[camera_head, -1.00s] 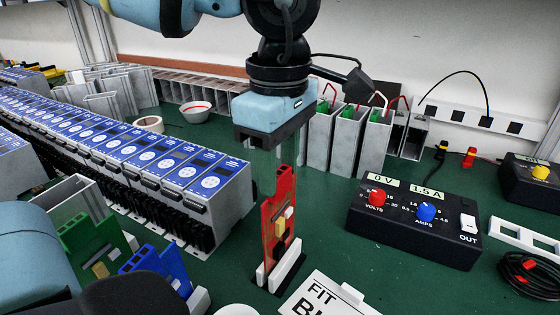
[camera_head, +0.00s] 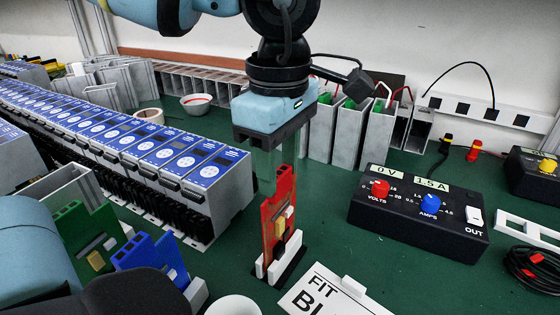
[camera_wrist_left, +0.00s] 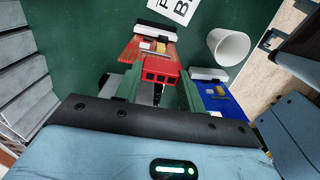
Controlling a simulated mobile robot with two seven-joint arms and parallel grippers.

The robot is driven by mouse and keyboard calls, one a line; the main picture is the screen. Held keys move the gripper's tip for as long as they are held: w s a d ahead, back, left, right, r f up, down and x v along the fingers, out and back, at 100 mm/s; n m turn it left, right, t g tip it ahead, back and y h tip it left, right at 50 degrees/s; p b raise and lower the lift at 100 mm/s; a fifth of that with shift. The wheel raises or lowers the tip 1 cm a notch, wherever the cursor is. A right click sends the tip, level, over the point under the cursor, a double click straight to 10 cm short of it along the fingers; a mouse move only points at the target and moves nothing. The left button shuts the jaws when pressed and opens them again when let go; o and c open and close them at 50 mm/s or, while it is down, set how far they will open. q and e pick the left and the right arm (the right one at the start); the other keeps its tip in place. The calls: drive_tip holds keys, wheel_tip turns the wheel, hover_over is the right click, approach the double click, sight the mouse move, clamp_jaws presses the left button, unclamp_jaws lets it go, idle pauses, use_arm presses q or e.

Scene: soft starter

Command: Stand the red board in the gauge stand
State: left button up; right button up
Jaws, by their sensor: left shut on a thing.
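The red board (camera_head: 279,215) stands upright, its lower end between the white blocks of the gauge stand (camera_head: 291,254). Whether it touches the bottom of the slot is hidden. My left gripper (camera_head: 280,165) is above it, with see-through fingers shut on the board's upper end. In the left wrist view the board (camera_wrist_left: 160,73) sits between the fingertips, and the stand's white block (camera_wrist_left: 160,29) shows at its far end. My right gripper is not in view.
A blue board (camera_head: 150,256) and a green board (camera_head: 88,238) stand at the lower left. A white cup (camera_head: 233,305) and a sign reading FIT (camera_head: 322,292) are in front. A row of blue-topped modules (camera_head: 190,165) is left, a black power supply (camera_head: 418,215) right.

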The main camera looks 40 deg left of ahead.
use_arm(q)
drive_tip(key=shift+f+b, duration=0.3)
drive_tip(key=shift+f, duration=0.1)
drive_tip(key=shift+f+b, duration=0.35)
drive_tip(key=shift+f, duration=0.1)
drive_tip(key=o, duration=1.1)
drive_tip(key=shift+c, duration=0.2)
